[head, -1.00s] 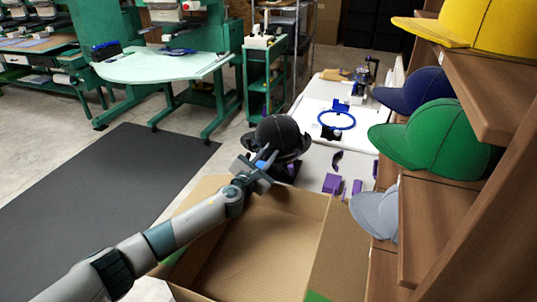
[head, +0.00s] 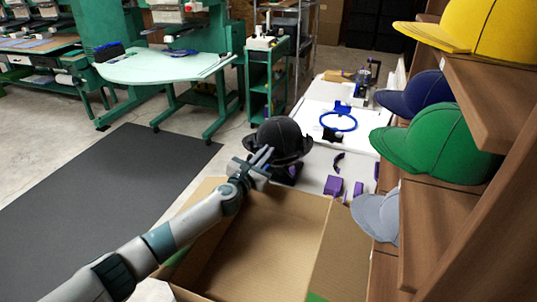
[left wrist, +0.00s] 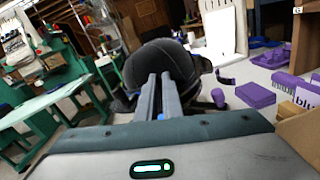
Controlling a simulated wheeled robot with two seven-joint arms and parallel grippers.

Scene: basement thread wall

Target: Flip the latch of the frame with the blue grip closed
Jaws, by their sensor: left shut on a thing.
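A black cap (head: 280,130) sits on a dark frame (head: 287,172) at the near end of the white table, and the cap also fills the middle of the left wrist view (left wrist: 152,58). My left gripper (head: 266,156) is at the near left side of the cap and frame. The latch position is hidden too. My right gripper is in neither view.
An open cardboard box (head: 262,250) stands below my left arm. Purple pieces (head: 333,186) and a blue hoop (head: 339,121) lie on the white table (head: 315,155). Wooden shelves with caps (head: 440,140) rise at the right. Open floor with a dark mat (head: 110,190) lies left.

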